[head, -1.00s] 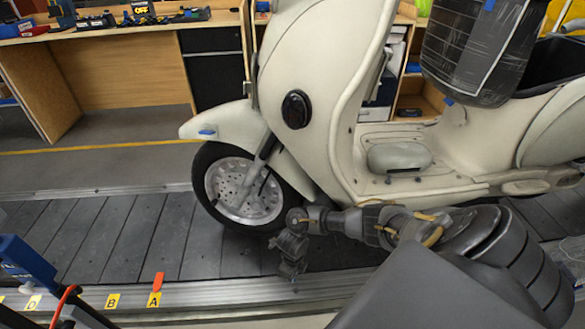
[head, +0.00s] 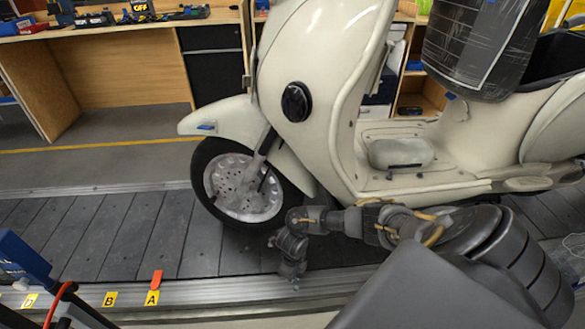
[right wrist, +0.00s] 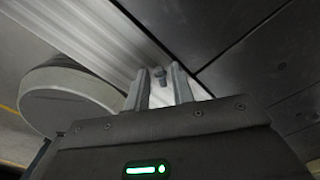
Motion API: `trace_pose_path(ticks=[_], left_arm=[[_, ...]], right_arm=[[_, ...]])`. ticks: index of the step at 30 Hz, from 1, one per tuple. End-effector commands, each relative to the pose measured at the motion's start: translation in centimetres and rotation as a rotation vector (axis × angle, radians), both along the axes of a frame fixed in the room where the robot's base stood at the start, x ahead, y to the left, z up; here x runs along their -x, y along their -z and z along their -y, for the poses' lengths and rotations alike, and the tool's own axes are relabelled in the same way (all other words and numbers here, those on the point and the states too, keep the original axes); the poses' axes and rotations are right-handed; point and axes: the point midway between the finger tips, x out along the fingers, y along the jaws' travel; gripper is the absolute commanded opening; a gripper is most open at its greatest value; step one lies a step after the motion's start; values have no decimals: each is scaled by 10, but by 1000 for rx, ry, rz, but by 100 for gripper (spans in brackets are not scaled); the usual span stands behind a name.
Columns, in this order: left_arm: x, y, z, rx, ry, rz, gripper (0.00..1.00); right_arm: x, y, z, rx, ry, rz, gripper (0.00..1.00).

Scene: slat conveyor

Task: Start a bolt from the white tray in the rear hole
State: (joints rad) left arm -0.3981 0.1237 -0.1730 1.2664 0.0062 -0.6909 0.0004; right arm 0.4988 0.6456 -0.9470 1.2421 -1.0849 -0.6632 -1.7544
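My right gripper (head: 290,281) hangs over the near metal rail, below and right of the scooter's front wheel. In the right wrist view, its two fingers (right wrist: 159,88) stand apart. A small grey bolt-like piece (right wrist: 159,75) shows in the gap near the fingertips, with no clear contact on either finger. Whether it lies on the pale surface beyond cannot be told. The cream scooter (head: 325,80) stands upright on the conveyor, its footboard (head: 425,180) facing me. I cannot make out the rear hole or clearly identify the white tray. My left gripper is not in view.
The dark slat conveyor (head: 120,235) runs across, with a metal rail (head: 205,293) along its near side. Yellow labels and an orange marker (head: 156,279) sit on the rail. A blue object (head: 22,262) with a red cable is at left. A wooden bench (head: 125,65) stands behind.

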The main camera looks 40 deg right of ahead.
Motion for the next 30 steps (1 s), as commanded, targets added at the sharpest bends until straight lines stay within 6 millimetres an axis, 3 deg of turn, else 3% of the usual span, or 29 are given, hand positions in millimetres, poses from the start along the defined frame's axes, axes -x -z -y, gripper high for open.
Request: trace_pose_path(ticks=[1,7,14,30], left_arm=[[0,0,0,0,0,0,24],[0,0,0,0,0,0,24],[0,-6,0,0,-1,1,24],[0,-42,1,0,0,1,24]], right_arm=[[0,0,0,0,0,0,24],[0,0,0,0,0,0,0],[0,-6,0,0,0,0,0],[0,-50,0,0,-1,0,0]])
